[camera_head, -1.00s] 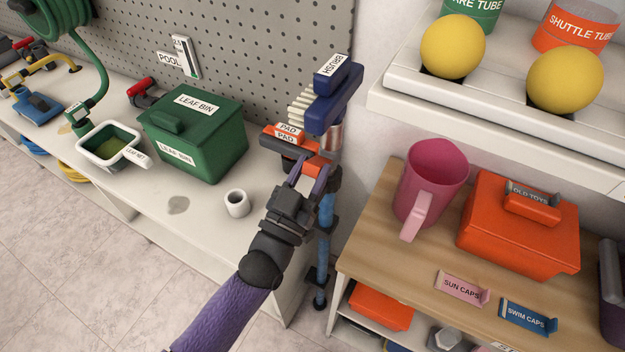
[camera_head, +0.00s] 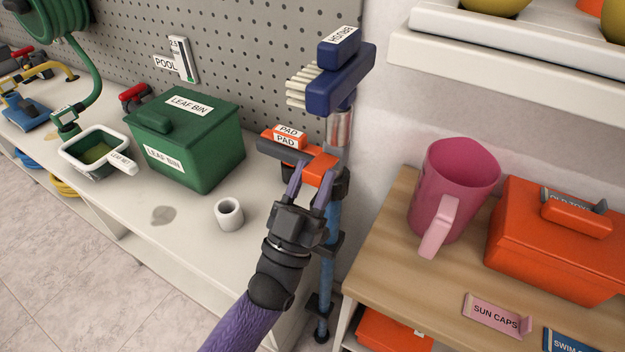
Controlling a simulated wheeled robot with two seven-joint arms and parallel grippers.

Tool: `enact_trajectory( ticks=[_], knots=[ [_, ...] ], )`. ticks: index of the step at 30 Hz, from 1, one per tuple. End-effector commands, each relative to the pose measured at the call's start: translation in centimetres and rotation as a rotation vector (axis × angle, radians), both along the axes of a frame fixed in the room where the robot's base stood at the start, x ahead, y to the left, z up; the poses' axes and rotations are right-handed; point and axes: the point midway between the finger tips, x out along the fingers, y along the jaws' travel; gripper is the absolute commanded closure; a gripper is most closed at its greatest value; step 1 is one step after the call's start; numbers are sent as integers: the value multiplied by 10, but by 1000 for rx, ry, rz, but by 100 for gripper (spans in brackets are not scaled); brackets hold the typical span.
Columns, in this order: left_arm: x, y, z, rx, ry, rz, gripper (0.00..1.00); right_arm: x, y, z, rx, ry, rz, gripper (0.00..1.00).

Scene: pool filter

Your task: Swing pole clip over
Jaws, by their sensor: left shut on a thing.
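The pole (camera_head: 329,225) stands upright at the right end of the white bench, with a silver upper section and a blue brush head (camera_head: 340,85) on top. An orange clip piece (camera_head: 322,169) sits against the pole below the silver section, beside a dark bar. My left gripper (camera_head: 309,190) reaches up from below, its fingers shut on the orange clip piece. The fingers and the pole partly hide how the clip meets the pole. An orange block labelled PAD (camera_head: 286,138) sits just left of it. My right gripper is not in view.
A green leaf bin (camera_head: 190,140), a white cup (camera_head: 229,214) and a leaf net (camera_head: 98,152) stand on the bench to the left. A pink jug (camera_head: 452,195) and an orange box (camera_head: 550,240) stand on the wooden shelf, right of the pole.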

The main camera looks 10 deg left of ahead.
Motion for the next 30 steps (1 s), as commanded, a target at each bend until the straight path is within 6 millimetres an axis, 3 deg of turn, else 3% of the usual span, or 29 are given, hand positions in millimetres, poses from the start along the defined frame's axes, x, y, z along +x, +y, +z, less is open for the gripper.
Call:
enact_trajectory(
  ticks=[6, 7, 12, 21, 30],
  knots=[
    [0, 0, 0, 0, 1, 0, 100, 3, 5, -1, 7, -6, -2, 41],
    [0, 0, 0, 0, 1, 0, 52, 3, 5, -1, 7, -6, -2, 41],
    [0, 0, 0, 0, 1, 0, 21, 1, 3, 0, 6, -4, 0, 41],
    [-3, 1, -4, 1, 3, 0, 21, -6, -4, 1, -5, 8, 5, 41],
    [-51, 17, -55, 3, 5, -1, 21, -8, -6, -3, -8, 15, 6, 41]
  ],
)
